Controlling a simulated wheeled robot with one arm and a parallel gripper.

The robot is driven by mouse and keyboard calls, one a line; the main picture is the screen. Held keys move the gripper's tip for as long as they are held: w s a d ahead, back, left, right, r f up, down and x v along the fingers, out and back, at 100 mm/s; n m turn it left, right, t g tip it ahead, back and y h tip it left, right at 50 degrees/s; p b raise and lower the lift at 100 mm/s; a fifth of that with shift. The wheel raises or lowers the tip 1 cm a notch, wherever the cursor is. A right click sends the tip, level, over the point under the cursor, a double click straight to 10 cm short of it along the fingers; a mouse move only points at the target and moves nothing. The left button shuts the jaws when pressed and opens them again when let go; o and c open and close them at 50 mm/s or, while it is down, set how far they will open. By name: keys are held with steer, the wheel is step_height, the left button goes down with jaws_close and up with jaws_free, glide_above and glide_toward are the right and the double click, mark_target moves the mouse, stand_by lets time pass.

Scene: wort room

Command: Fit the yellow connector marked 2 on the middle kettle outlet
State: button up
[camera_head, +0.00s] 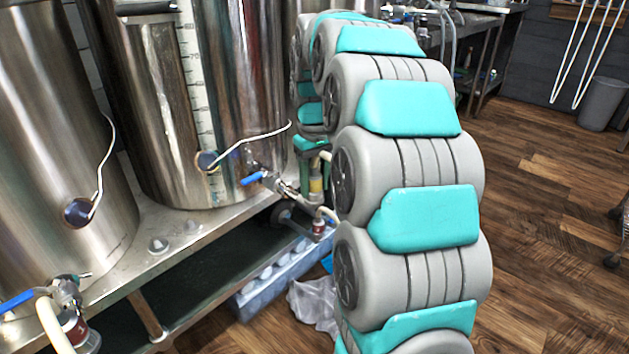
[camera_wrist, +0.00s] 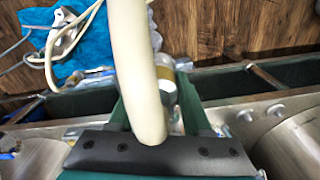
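The yellow-banded connector (camera_head: 316,184) sits low at my gripper (camera_head: 312,163), beside the arm's far end. In the wrist view the connector (camera_wrist: 164,75) lies between my gripper's green fingers (camera_wrist: 158,90), which appear closed on it. A cream hose (camera_wrist: 140,70) crosses in front and hides part of the grip. No number is readable. The kettle with the level scale (camera_head: 200,90) stands in the middle of the head view. Its outlet (camera_head: 287,189), with a blue valve handle (camera_head: 253,178), points right, just left of and slightly below the gripper.
Another steel kettle (camera_head: 50,130) stands left, with its own outlet and a red-banded hose fitting (camera_head: 76,328). Another red-banded fitting (camera_head: 319,226) is below the gripper. Wood floor (camera_head: 545,230) is open at right.

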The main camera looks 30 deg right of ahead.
mark_target(315, 167)
steer(key=o, duration=0.5)
steer(key=shift+r, duration=0.1)
steer(key=shift+r, duration=3.8)
